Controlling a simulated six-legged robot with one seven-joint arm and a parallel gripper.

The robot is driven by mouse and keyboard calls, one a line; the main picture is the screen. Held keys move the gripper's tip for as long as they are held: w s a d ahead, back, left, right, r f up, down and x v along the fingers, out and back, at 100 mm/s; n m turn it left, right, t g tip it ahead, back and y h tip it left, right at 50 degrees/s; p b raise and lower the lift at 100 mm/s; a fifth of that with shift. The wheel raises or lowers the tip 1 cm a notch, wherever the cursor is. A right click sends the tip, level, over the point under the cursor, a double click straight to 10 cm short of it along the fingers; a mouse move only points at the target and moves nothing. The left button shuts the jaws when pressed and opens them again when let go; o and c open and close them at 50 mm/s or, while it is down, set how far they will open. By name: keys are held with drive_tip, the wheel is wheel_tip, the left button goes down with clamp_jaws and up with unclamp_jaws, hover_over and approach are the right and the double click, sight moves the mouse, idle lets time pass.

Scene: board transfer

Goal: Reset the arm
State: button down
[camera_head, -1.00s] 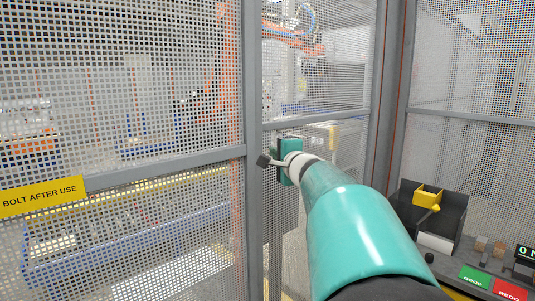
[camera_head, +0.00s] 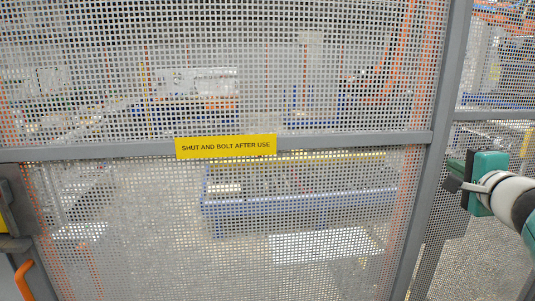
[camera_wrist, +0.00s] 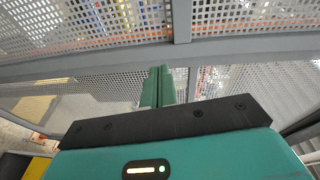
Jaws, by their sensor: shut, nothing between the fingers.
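My arm reaches in from the right edge of the head view. My gripper (camera_head: 453,184) is the dark tip in front of a teal block, held up close to the mesh fence. In the wrist view my gripper's two green fingers (camera_wrist: 158,87) stand side by side with no gap and nothing between them. Whether the fingertips touch the mesh or a frame bar, I cannot tell.
A mesh gate panel (camera_head: 130,205) fills the head view, with a yellow "SHUT AND BOLT AFTER USE" sign (camera_head: 226,146) on its crossbar. A grey post (camera_head: 433,165) stands left of my gripper. An orange handle (camera_head: 24,279) is at the far left. Blue machinery lies behind the mesh.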

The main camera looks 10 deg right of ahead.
drive_tip(key=s+a+f+n+g+y, duration=0.1)
drive_tip(key=a+f+n+g+y, duration=0.3)
drive_tip(key=a, duration=0.6)
drive_tip(key=s+a+f+n+g+y, duration=0.1)
drive_tip(key=a+f+n+y, duration=0.1)
drive_tip(key=a+f+n, duration=0.65)
drive_tip(key=s+a+f+n+g+h, duration=0.1)
drive_tip(key=s+a+f+n+g, duration=0.2)
drive_tip(key=s, duration=0.4)
drive_tip(key=s+a+f+n+g+h, duration=0.2)
drive_tip(key=s+a+f+n+g, duration=0.1)
drive_tip(key=s+a+f, duration=0.3)
wheel_tip(320, 180, down, 2)
drive_tip(key=shift+s+a, duration=0.15)
drive_tip(key=shift+s, duration=0.3)
drive_tip(key=shift+a+n, duration=0.1)
drive_tip(key=shift+n, duration=0.25)
